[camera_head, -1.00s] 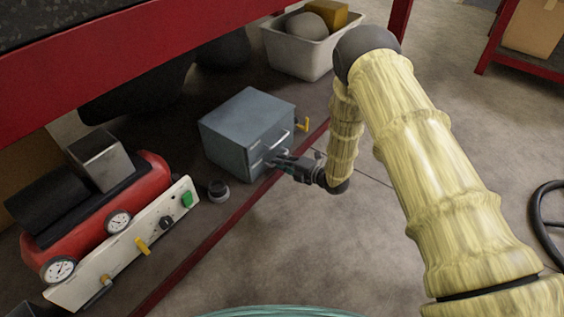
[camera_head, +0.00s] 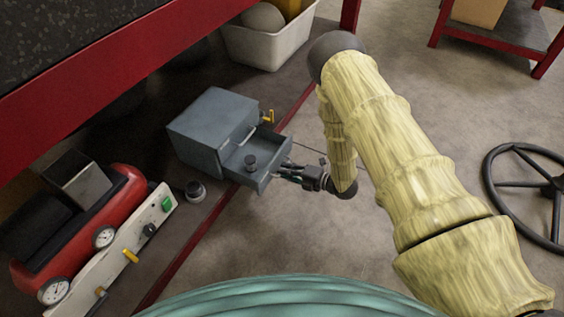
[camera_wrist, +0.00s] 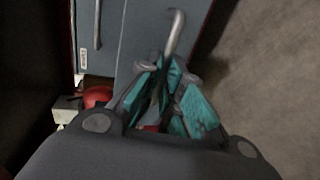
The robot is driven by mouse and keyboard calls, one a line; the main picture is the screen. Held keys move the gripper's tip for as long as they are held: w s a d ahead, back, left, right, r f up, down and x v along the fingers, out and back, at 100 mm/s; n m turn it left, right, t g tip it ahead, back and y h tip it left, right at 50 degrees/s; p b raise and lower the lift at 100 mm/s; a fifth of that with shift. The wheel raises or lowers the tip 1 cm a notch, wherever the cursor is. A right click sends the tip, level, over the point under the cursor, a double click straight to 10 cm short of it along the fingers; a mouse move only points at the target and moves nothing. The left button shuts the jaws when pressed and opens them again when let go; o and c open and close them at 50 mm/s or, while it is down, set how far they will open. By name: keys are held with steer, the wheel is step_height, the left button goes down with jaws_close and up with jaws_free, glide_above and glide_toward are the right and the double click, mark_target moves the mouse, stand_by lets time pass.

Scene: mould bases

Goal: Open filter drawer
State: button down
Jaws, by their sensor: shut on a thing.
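The filter cabinet (camera_head: 203,130) is a grey-blue metal box on the low shelf left of centre in the head view. Its lower drawer (camera_head: 262,176) is pulled out, with a dark round part (camera_head: 251,162) lying inside. My gripper (camera_head: 292,174) is at the drawer's front. In the wrist view my gripper (camera_wrist: 160,98) has its teal fingers closed around the lower end of the metal drawer handle (camera_wrist: 174,35). A second handle (camera_wrist: 97,25) shows on the other front panel to the left. The exact finger contact is partly hidden.
A red machine with gauges (camera_head: 95,225) stands lower left. A small dark cylinder (camera_head: 195,191) sits between it and the cabinet. A white bin (camera_head: 268,45) stands behind. The shelf's red edge (camera_head: 200,240) runs diagonally. Open floor lies to the right, with a black handwheel (camera_head: 528,190).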

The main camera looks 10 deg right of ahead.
steer(key=shift+s+d, duration=0.45)
steer(key=shift+d, duration=0.1)
steer(key=c, duration=1.6)
jaws_free()
steer(key=v, duration=1.2)
